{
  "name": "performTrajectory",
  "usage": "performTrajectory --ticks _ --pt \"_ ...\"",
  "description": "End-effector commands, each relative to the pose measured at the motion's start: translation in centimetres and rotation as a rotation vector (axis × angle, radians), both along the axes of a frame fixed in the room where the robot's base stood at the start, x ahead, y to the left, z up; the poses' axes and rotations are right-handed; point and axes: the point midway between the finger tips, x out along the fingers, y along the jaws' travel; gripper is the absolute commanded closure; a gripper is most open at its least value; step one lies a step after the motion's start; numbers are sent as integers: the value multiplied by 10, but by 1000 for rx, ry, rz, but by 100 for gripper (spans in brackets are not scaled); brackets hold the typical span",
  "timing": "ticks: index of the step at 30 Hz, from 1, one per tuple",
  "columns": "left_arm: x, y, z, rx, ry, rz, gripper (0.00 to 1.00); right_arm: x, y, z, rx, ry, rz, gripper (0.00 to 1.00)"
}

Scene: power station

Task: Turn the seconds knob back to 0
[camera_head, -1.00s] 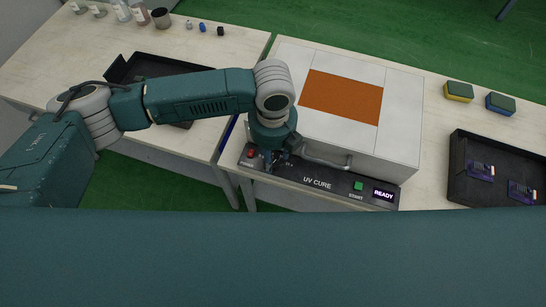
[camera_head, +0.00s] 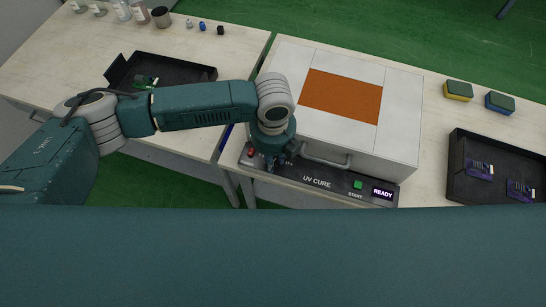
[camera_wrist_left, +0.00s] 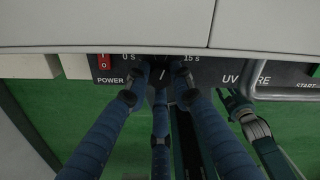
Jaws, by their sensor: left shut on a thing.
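The UV CURE panel (camera_head: 318,183) runs along the front of the white curing box. My left gripper (camera_head: 270,164) reaches down to the panel's left part, beside the red power switch (camera_head: 251,153). In the left wrist view, its fingers (camera_wrist_left: 160,92) close around the dark seconds knob (camera_wrist_left: 162,73), between the "0 s" label (camera_wrist_left: 128,57) and the "15 s" label (camera_wrist_left: 191,58). A small pale mark shows on the knob, but its exact setting is hard to tell. The head view hides the knob behind the gripper.
A metal handle (camera_head: 326,163) sticks out from the box front, right of my gripper. The green START button (camera_head: 358,184) and the READY display (camera_head: 383,193) are at the panel's right. Black trays lie on the left table (camera_head: 215,74) and at far right (camera_head: 455,170).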

Motion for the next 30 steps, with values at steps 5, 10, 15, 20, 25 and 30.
performTrajectory --ticks 5,10,15,20,25,30 --pt "0 0 2 0 1 47 100 0 0 7 0 0 0 60" --pt "-1 0 4 0 3 145 100 0 0 20 0 0 0 60" --pt "-1 -1 5 0 3 279 100 0 0 34 -1 0 -1 60" --pt "-1 -1 5 0 2 408 100 0 -1 47 -1 0 -1 60" --pt "0 -1 4 0 2 527 100 0 -1 57 -1 0 -1 60" --pt "0 -1 3 0 1 615 100 0 -1 65 -1 0 -1 60"
